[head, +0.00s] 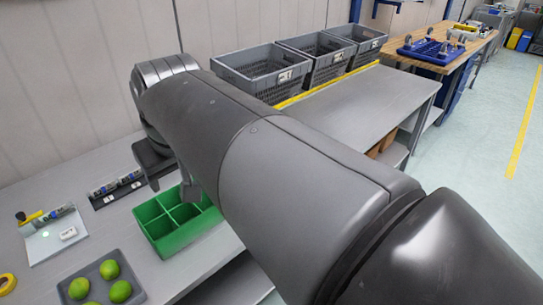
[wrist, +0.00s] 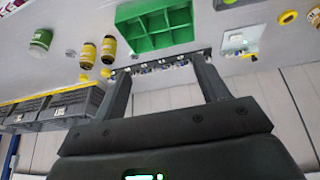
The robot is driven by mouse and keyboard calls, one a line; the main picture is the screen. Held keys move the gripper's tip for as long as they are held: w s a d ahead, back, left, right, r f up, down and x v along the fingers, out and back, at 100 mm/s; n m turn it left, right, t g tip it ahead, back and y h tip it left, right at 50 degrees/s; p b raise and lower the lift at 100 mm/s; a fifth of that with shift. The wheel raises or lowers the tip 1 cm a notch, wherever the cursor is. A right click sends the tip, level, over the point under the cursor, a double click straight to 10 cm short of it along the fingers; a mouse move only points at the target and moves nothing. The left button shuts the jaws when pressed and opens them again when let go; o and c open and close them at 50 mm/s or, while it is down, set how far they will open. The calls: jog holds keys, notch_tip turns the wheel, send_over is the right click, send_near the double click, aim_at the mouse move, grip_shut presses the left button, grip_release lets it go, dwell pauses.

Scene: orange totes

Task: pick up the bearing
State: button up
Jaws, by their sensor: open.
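No bearing stands out clearly. A dark strip (head: 117,192) on the grey table holds small silver and dark pieces, too small to tell whether one is the bearing. The strip also shows in the wrist view (wrist: 171,62), between and beyond the fingertips. My gripper (head: 172,191) is open and hangs over the table, right of the strip and by the green divided bin (head: 152,211) in the head view. In the wrist view my gripper (wrist: 161,66) has its two fingers wide apart with nothing held between them. My arm hides part of the table.
The green bin also shows in the wrist view (wrist: 148,44). A white board (head: 45,250) with small parts lies left. A grey tray of limes (head: 73,300) is in front. Yellow-lidded jars (wrist: 88,56) show in the wrist view. Grey crates (head: 262,72) stand behind.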

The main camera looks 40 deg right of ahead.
jog(key=w+d+r+m+g, duration=0.1)
jog(key=w+d, duration=0.7)
jog(key=d, duration=0.2)
jog(key=w+d+r, duration=0.1)
jog(key=w+d, duration=0.7)
jog(key=d, duration=0.3)
jog(key=d+f+m, duration=0.1)
jog(key=d+f, duration=0.2)
jog(key=d, duration=0.9)
jog(key=d+f, duration=0.3)
jog(key=d, duration=0.9)
jog(key=s+x, duration=0.1)
jog(key=x, duration=0.8)
jog(key=s+a+f+x, duration=0.1)
jog(key=s+x, duration=0.1)
jog(key=x, duration=0.7)
jog(key=s+f+x, duration=0.1)
jog(key=s+x, duration=0.1)
jog(key=x, duration=0.7)
jog(key=shift+a+f, duration=0.15)
jog(key=shift+f, duration=0.05)
jog(key=c, duration=1.1)
jog(key=shift+r, duration=0.1)
